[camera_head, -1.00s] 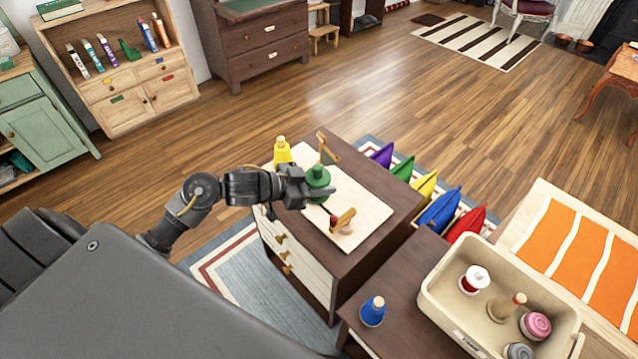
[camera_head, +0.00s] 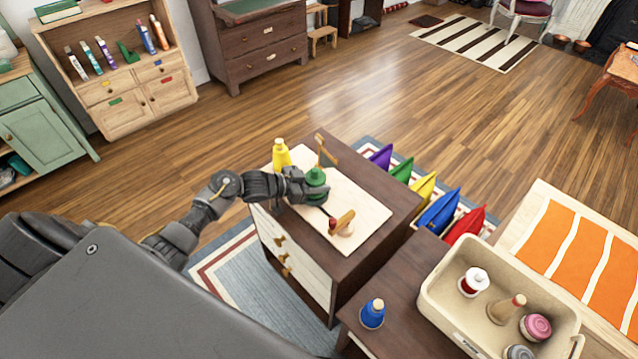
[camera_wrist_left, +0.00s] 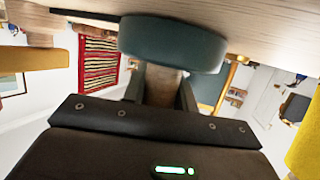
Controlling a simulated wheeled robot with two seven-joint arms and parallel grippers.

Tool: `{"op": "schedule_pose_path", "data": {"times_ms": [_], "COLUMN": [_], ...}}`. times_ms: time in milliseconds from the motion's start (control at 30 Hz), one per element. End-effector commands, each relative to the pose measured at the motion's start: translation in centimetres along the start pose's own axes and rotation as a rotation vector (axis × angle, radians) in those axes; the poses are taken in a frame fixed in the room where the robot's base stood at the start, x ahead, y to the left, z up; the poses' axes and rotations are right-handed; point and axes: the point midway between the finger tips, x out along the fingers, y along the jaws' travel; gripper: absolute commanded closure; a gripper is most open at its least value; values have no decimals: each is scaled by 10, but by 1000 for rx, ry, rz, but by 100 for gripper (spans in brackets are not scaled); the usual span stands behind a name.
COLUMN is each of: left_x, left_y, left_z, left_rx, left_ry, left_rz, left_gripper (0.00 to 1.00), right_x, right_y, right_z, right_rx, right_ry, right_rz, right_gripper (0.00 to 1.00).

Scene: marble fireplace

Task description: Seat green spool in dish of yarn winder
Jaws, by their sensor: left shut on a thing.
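The green spool (camera_head: 316,179) is above the pale board on the dark-topped cabinet. My left gripper (camera_head: 308,192) is shut on it. In the left wrist view its dark green disc (camera_wrist_left: 172,42) is close to a pale wooden surface, and its wooden stem (camera_wrist_left: 164,86) is between my fingers. Whether the disc touches anything is unclear. The yarn winder's wooden post and arm (camera_head: 326,150) stand just behind the spool, and a wooden piece with a red end (camera_head: 341,222) is in front. The dish cannot be made out; spool and gripper cover that area. My right gripper is not in view.
A yellow spool (camera_head: 281,155) stands close behind my left gripper. A blue spool (camera_head: 372,313) stands on the nearer table, beside a cream bin (camera_head: 441,313) of several spools. Colored cushions (camera_head: 438,208) line the cabinet's right side. The board's right part is clear.

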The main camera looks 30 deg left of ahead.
Motion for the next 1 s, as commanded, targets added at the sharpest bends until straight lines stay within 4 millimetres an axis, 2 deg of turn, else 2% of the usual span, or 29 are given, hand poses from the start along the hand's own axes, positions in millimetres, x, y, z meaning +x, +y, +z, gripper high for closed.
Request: {"op": "schedule_pose_path", "data": {"times_ms": [267,300,467,767,867,1000], "left_x": [1,1,1,0,-8,-33], "left_y": [0,0,0,0,0,0], "left_z": [4,4,4,4,4,5], "left_rx": [2,2,2,2,2,5], "left_ry": [0,0,0,0,0,-2], "left_rz": [-1,-1,-1,-1,-2,-1], "left_gripper": [96,71,50,50,50,50], "right_x": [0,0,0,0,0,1], "right_y": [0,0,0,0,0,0], "right_z": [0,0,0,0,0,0], "right_rx": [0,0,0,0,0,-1], "right_ry": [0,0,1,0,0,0], "right_rz": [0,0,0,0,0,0], "right_gripper": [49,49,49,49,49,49]}}
